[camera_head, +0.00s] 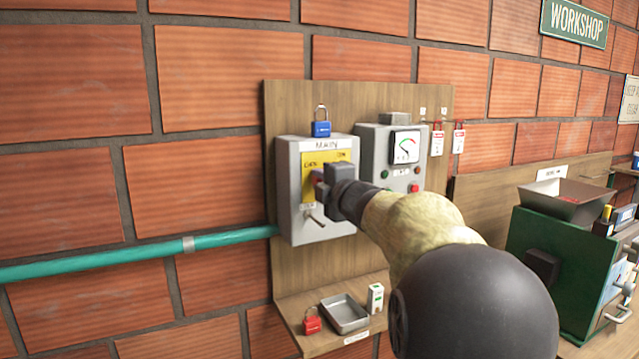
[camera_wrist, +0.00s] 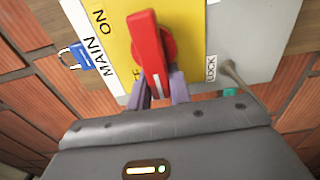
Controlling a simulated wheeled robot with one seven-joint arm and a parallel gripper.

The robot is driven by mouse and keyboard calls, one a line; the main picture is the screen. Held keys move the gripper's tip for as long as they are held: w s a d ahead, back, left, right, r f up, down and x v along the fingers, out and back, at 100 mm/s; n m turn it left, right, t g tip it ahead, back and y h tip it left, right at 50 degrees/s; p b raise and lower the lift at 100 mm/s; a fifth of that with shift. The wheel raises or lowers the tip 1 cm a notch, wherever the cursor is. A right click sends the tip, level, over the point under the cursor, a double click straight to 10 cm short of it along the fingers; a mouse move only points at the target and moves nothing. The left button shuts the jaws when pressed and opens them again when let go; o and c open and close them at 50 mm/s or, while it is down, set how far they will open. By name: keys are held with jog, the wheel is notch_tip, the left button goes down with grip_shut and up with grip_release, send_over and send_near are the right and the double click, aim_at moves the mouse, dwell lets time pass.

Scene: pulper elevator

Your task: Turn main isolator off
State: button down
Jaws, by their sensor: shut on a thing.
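The main isolator (camera_head: 292,205) is a grey box on a wooden board, with a MAIN label on top and a yellow plate (camera_head: 316,168). In the wrist view its red rotary handle (camera_wrist: 148,45) has a white line near its end, which points toward my gripper (camera_wrist: 159,90). The two purple-grey fingers are shut on the handle's end, one on each side. In the head view my gripper (camera_head: 328,187) covers most of the handle. An ON mark (camera_wrist: 103,20) shows on the plate's left side in the wrist view. The other position mark is partly hidden.
A blue padlock (camera_head: 321,128) hangs above the box. A LOCK label and small lever (camera_head: 314,220) sit low on it. A second box with gauge (camera_head: 405,147) stands at right. The shelf below holds a red padlock (camera_head: 312,323) and metal tray (camera_head: 345,313).

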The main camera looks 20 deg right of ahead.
jog(key=shift+d+f, duration=0.2)
jog(key=shift+d, duration=0.3)
jog(key=c, duration=1.5)
grip_release()
jog(key=shift+o, duration=1.1)
jog(key=shift+d, duration=0.1)
jog(key=shift+a+r, duration=0.1)
jog(key=shift+a, duration=0.1)
jog(key=s, duration=1.7)
jog(key=shift+s+d+b, duration=0.2)
jog(key=shift+d+b, duration=0.1)
jog(key=shift+b, duration=0.1)
